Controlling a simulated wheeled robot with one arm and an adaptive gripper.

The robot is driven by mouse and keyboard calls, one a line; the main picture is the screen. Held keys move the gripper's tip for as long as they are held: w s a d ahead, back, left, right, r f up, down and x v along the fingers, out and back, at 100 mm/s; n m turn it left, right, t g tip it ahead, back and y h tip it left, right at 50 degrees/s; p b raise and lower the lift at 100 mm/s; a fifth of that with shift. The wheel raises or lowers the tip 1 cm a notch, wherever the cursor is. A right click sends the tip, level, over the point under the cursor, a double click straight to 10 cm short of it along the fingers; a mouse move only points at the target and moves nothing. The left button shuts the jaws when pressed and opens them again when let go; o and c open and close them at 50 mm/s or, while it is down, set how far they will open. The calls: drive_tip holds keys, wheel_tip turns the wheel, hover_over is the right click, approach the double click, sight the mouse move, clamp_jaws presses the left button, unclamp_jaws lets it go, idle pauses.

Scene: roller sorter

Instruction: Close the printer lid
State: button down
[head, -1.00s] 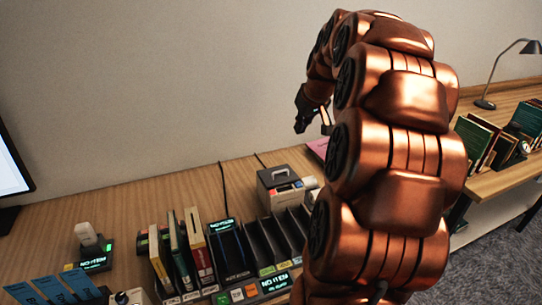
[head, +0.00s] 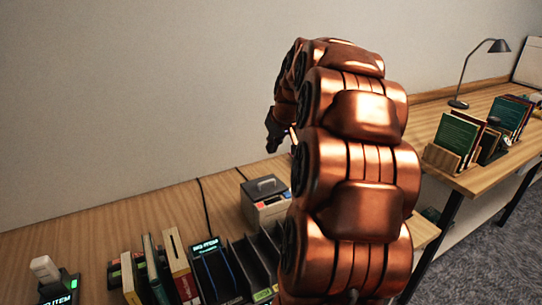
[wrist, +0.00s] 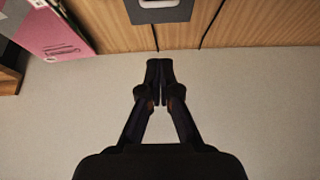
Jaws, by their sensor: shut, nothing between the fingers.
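The printer (head: 268,211) is a small pale grey box with a dark lid (head: 264,188) and a handle on top. It stands on the desk near the wall, partly behind my arm in the head view. I cannot tell how far the lid is open. The dark lid and its light handle also show at the top edge of the wrist view (wrist: 158,13). My gripper (head: 271,147) is in the air above the desk, near the printer and higher than it, apart from it. In the wrist view my gripper (wrist: 160,62) has its fingers together and empty.
A row of slots (head: 240,262) with upright books (head: 180,265) stands left of the printer. A side table (head: 480,165) at right holds books and a lamp (head: 484,65).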

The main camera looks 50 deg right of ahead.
drive_tip(key=p, duration=0.2)
hover_over(268, 189)
drive_tip(key=w, duration=0.1)
drive_tip(key=f, duration=0.7)
drive_tip(key=shift+w+d+f, duration=0.2)
drive_tip(key=shift+d+f, duration=0.05)
drive_tip(key=shift+f, duration=0.1)
drive_tip(key=shift+s+a+f, duration=0.15)
drive_tip(key=shift+s+f, duration=0.3)
drive_tip(key=shift+f, duration=0.4)
drive_tip(key=shift+f+p, duration=0.4)
drive_tip(key=shift+s+a+f, duration=0.1)
drive_tip(key=shift+s+f, duration=0.1)
drive_tip(key=shift+f, duration=0.4)
